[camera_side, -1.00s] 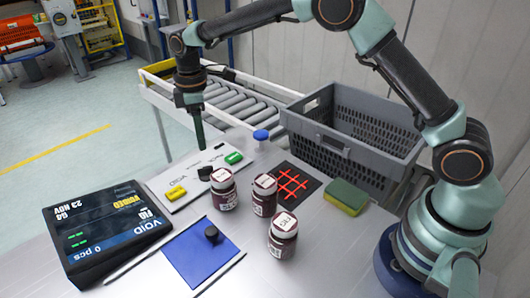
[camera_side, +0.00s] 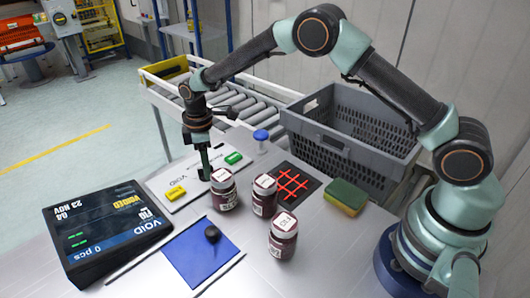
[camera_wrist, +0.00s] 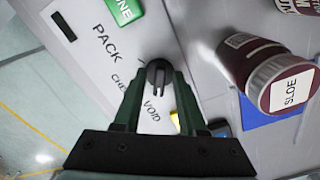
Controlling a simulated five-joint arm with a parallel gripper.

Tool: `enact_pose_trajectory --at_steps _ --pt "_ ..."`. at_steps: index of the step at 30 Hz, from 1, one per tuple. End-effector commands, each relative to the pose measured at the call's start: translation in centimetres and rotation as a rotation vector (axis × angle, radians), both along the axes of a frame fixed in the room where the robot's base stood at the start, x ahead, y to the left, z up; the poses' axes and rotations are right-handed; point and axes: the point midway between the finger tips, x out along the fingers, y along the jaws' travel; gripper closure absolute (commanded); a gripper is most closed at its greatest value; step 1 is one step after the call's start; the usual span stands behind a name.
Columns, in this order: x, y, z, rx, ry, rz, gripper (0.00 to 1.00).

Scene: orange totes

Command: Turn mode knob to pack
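The black mode knob (camera_wrist: 158,73) sits on the light grey panel (camera_wrist: 88,72), with PACK, a partly covered label and VOID printed beside it. The knob's ridge points down toward VOID in the wrist view. My gripper (camera_wrist: 160,78) has its two dark green fingers apart, one on each side of the knob. Whether they touch it is unclear. In the side view my gripper (camera_side: 205,176) reaches down to the panel (camera_side: 185,190) and hides the knob. The display (camera_side: 105,232) reads VOID and 0 pcs.
Several labelled jars stand close by; the nearest jar (camera_side: 222,188) is just right of my gripper. A green button (camera_side: 233,158) and a yellow button (camera_side: 175,193) flank the knob area. A blue mat (camera_side: 195,258) lies in front; a grey crate (camera_side: 345,150) stands behind.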

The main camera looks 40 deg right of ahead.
Motion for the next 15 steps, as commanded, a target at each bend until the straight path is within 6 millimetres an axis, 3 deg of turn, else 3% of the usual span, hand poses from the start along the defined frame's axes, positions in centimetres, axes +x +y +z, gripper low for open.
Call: enact_pose_trajectory --at_steps 1,2,3,15 --pt "0.0 0.0 0.02 0.0 0.0 0.0 0.83" --pt "0.0 0.0 0.02 0.0 0.0 0.0 0.95" --pt "0.0 0.0 0.02 0.0 0.0 0.0 1.0" --pt "-0.02 0.02 0.06 0.0 0.001 -0.042 1.0"
